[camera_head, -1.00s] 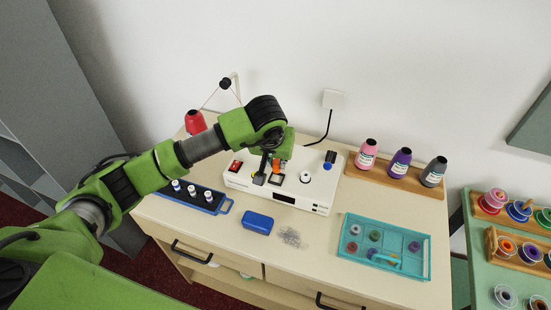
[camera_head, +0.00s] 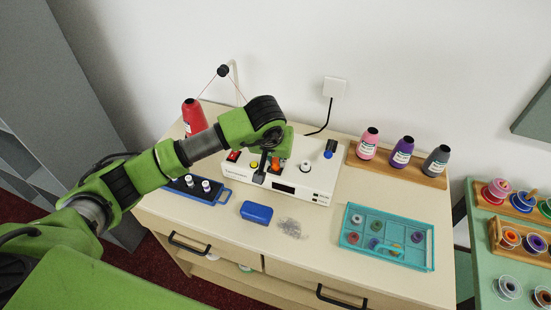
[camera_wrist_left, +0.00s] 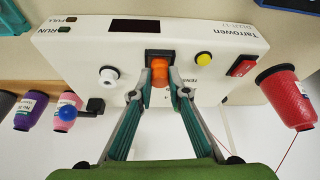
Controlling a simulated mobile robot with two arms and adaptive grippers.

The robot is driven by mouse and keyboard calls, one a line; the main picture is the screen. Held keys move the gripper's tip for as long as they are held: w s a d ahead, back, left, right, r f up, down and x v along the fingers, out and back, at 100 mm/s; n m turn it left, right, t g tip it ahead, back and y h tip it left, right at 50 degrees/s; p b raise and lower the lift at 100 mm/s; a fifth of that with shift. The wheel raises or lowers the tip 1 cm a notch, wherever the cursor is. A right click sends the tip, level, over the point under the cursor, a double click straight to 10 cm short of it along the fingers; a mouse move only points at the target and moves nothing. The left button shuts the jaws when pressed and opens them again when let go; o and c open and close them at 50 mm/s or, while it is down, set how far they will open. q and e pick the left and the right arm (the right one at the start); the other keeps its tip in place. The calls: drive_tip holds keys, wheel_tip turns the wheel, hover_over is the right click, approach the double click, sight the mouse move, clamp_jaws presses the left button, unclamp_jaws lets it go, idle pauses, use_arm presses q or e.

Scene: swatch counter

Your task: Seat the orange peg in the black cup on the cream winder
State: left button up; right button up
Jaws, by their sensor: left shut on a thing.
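The cream winder (camera_head: 312,190) stands near the back of the counter; its top also fills much of the left wrist view (camera_wrist_left: 190,35). The black cup (camera_wrist_left: 153,53) is a dark square on the winder between the white knob and the yellow button. My left gripper (camera_wrist_left: 160,80) is shut on the orange peg (camera_wrist_left: 160,72), a fingertip on each side of it. The peg's far end meets the cup's opening in the wrist view; how deep it sits cannot be told. In the head view, my left gripper (camera_head: 268,170) partly hides the peg (camera_head: 276,164) and cup.
On the winder are a red switch (camera_wrist_left: 243,66), yellow button (camera_wrist_left: 203,59), white knob (camera_wrist_left: 109,76) and blue knob (camera_wrist_left: 67,112). A red thread cone (camera_head: 194,117) stands behind left. A blue box (camera_head: 257,212) and a teal tray (camera_head: 349,237) lie in front.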

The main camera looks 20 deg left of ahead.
drive_tip(key=shift+s+a, duration=0.1)
drive_tip(key=shift+s, duration=0.1)
use_arm(q)
drive_tip(key=o, duration=0.9)
drive_tip(key=shift+s+r, duration=0.15)
drive_tip(key=shift+r, duration=0.35)
drive_tip(key=v, duration=1.1)
